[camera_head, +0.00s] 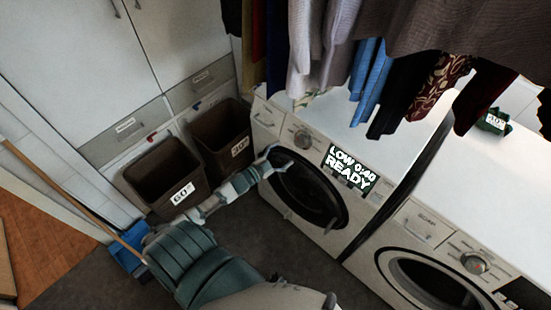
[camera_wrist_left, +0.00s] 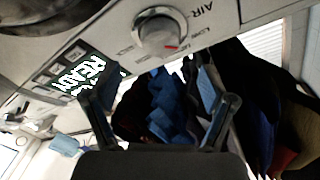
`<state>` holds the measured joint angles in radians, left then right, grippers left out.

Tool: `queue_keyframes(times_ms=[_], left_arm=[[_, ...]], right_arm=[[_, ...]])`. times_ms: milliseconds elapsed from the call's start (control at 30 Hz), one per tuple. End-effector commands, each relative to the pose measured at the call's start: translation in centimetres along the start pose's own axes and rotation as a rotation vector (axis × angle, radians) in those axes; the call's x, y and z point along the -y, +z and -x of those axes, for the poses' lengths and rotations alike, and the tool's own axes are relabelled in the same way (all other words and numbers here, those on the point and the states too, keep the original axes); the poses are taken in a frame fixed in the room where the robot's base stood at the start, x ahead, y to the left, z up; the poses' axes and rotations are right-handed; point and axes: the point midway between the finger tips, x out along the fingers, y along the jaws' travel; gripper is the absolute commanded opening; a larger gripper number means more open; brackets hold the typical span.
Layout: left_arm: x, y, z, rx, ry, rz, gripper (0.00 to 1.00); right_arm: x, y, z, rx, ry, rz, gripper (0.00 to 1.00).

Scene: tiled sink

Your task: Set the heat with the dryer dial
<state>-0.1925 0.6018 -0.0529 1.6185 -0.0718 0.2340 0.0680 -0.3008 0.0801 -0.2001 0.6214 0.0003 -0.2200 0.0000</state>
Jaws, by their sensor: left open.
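The dryer (camera_head: 265,118) is the white front-loading machine left of centre in the head view. Its round dial (camera_head: 303,138) is on the upper front panel, left of a lit display (camera_head: 348,168) reading "LOW 0:40 READY". My left gripper (camera_head: 279,157) is in front of the dryer, just below and left of the dial. In the left wrist view the dial (camera_wrist_left: 160,36), with a red mark, shows beyond the open fingers (camera_wrist_left: 160,108), with nothing between them. Labels including "AIR" surround it. I see no contact with it. My right gripper is not in view.
Clothes (camera_head: 370,75) hang above the dryer. A second white machine (camera_head: 425,225) with a "SOAP" drawer stands to its right. Two brown bins (camera_head: 165,170) (camera_head: 220,138) stand to the left. A broom (camera_head: 75,205) leans at far left. The dark floor is clear below the dryer.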

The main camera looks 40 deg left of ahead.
Motion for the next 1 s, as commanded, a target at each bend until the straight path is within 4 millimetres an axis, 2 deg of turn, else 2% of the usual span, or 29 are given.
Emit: queue_keyframes(times_ms=[100, 300, 867, 967, 1000], left_arm=[[-0.1, 0.1, 2.3, 0.003, 0.002, 0.000, 0.83], [0.0, 0.1, 4.2, 0.001, 0.001, -0.001, 0.83], [0.0, 0.1, 4.3, 0.001, 0.000, -0.001, 0.83], [-0.4, 1.0, 4.5, 0.024, 0.000, 0.009, 0.83], [-0.9, 2.1, 4.7, 0.051, -0.001, 0.019, 0.83]], right_arm=[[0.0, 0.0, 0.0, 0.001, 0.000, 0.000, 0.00], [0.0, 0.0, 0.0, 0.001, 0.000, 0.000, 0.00], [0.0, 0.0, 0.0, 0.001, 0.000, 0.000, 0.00], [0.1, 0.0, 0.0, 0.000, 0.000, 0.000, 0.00], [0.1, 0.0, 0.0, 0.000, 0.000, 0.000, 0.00]])
